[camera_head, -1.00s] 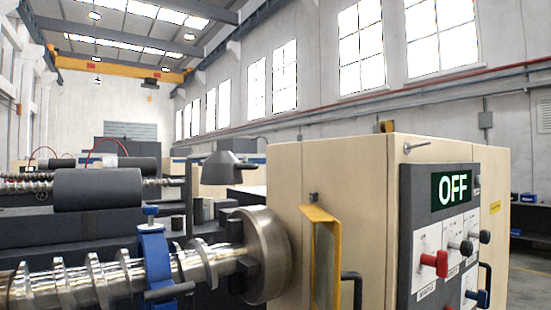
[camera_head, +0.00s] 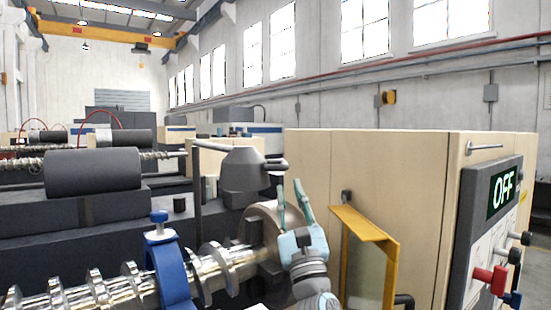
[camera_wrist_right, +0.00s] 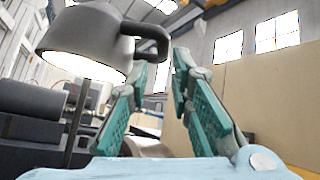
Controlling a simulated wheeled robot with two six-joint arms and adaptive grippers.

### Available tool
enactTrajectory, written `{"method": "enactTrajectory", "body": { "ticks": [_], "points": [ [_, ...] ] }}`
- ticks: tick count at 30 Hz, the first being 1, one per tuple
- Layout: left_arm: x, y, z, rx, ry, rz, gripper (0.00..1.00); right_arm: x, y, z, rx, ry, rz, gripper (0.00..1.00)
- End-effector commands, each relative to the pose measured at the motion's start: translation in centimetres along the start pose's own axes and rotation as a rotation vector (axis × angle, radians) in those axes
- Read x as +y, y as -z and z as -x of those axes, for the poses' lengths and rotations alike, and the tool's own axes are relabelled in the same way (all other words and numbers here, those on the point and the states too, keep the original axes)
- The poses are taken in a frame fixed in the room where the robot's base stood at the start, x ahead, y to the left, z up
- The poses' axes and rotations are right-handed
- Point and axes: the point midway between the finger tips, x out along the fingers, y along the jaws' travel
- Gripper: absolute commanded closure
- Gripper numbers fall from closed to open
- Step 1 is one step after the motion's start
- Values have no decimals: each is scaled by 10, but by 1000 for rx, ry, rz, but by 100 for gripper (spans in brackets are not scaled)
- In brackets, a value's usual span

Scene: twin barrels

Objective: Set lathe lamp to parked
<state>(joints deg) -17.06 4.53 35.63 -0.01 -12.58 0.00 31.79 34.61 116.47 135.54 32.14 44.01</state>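The lathe lamp (camera_head: 243,172) is a grey shade on a horizontal arm from a thin post, above the lathe's chuck. A dark loop-shaped handle (camera_head: 276,165) sticks out from the shade's right side. My right gripper (camera_head: 290,190), pale blue with teal fingers, points up just right of the shade and below the handle. In the right wrist view the lamp (camera_wrist_right: 90,42) fills the upper left, and its handle (camera_wrist_right: 152,38) lies near the tips of the parted fingers (camera_wrist_right: 166,62). Nothing shows between the fingers; contact with the handle cannot be told. My left gripper is out of view.
A beige machine cabinet (camera_head: 400,190) with a yellow-framed guard (camera_head: 362,222) stands right of my right gripper. Its dark control panel (camera_head: 487,230) reads OFF. A shiny screw shaft (camera_head: 125,285) with a blue clamp (camera_head: 168,262) lies below the lamp.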

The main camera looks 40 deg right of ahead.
Motion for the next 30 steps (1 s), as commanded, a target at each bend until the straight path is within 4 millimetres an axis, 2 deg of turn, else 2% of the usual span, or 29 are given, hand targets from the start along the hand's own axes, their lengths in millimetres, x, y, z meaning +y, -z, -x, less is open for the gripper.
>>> {"method": "enactTrajectory", "body": {
  "ticks": [1, 6, 12, 15, 19, 27, 30],
  "points": [
    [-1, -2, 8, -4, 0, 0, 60, -2, -3, -14, 0, 4, 0, 80],
    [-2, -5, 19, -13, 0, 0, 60, -2, -3, -53, 0, 2, 3, 80],
    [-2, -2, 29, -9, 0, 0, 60, 2, -2, -92, 1, -2, 1, 80],
    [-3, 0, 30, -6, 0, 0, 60, 2, -1, -106, 0, -2, 3, 80],
    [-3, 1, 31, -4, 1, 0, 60, 2, 0, -115, 0, -3, 3, 80],
    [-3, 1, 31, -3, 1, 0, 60, 3, 1, -116, 1, -4, 4, 80],
    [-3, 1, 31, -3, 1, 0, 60, 3, 1, -116, 1, -4, 4, 94]
  ]
}}
